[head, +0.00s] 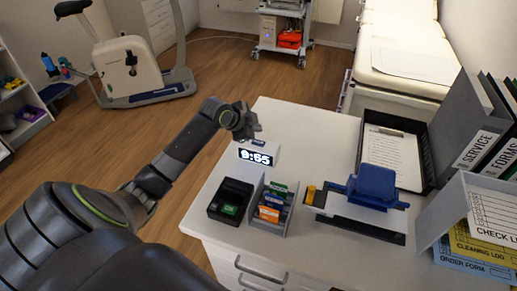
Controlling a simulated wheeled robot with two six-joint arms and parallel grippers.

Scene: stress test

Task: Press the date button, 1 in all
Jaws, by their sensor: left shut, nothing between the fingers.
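A small white clock (269,147) stands near the far left edge of the white desk. Its dark display reads 9:55. A blue patch (259,142) shows on its top; I cannot read any label there, nor tell whether it is the date button. My left gripper (254,128) is shut and empty, at the top of the clock, just behind the blue patch in the picture. I cannot tell whether it touches the clock. My right gripper is not in view.
On the desk (310,135), a black box (231,201) and a grey holder with coloured cards (270,212) stand in front of the clock. A blue-topped device (372,187), a clipboard tray (395,150) and grey file holders (475,130) are to the right.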

